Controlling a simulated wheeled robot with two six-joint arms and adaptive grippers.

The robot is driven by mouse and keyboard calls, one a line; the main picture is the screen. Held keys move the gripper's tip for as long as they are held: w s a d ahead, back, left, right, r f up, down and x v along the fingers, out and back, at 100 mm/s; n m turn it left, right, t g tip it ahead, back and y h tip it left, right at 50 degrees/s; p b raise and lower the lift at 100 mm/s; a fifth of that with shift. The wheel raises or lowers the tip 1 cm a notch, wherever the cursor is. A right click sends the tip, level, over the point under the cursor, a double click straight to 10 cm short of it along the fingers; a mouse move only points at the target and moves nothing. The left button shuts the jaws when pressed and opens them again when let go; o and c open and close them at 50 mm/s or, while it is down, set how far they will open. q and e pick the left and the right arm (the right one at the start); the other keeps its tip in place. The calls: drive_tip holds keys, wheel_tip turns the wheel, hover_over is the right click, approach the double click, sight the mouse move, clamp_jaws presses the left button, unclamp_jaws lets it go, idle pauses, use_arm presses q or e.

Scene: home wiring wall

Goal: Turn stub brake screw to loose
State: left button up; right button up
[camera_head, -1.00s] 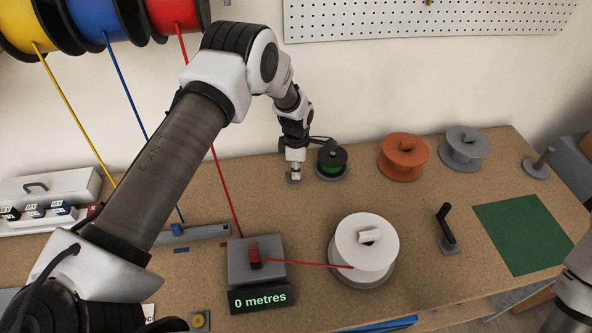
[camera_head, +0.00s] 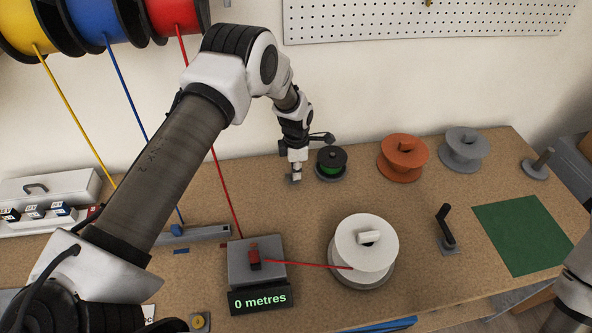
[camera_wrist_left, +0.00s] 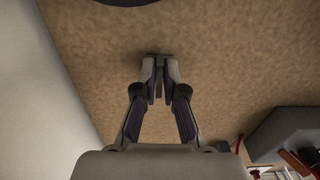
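My left gripper (camera_head: 296,175) points down at the back of the bench, just left of the small black spool with green wire (camera_head: 331,164). In the left wrist view its two fingers (camera_wrist_left: 160,72) are drawn close together, with a narrow gap between them. They are around a small grey fitting (camera_wrist_left: 158,56), which I take to be the stub brake screw; the fingertips hide most of it. Its turn angle cannot be read. My right gripper is out of view; only part of my right arm shows at the right edge.
An orange spool (camera_head: 402,158) and a grey spool (camera_head: 464,150) stand to the right. A white spool (camera_head: 362,245) and the length counter (camera_head: 257,262), reading "0 metres", stand in front, joined by red wire. The wall is close behind my gripper.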

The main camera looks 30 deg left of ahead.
use_arm(q)
drive_tip(key=shift+o, duration=1.4)
drive_tip(key=shift+s+d+f, duration=0.1)
drive_tip(key=shift+s+f, duration=0.2)
drive_tip(key=shift+w, duration=0.1)
drive_tip(key=shift+w, duration=0.1)
drive_tip(key=shift+r, duration=0.15)
drive_tip(key=shift+w+r, duration=0.1)
drive_tip(key=shift+r, duration=0.25)
wheel_tip(320, 180, up, 11)
